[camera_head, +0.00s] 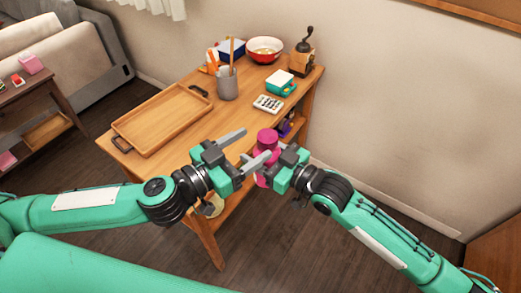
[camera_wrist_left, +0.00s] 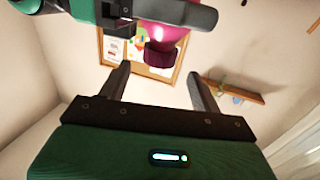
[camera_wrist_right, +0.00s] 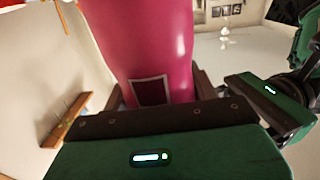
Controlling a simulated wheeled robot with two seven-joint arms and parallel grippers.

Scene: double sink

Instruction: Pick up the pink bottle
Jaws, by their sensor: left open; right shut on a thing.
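The pink bottle (camera_head: 267,137) has a darker pink cap and is near the table's right front edge in the head view. My right gripper (camera_head: 272,160) is shut on the pink bottle, whose body fills the middle of the right wrist view (camera_wrist_right: 150,45). My left gripper (camera_head: 250,148) is open and empty just left of the bottle, with its fingers pointing toward it. In the left wrist view the bottle's cap (camera_wrist_left: 160,55) shows beyond the open fingers (camera_wrist_left: 155,85). The grippers hide part of the bottle in the head view.
A wooden tray (camera_head: 160,147) lies on the left of the wooden table (camera_head: 235,108). Floor is free at the right.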

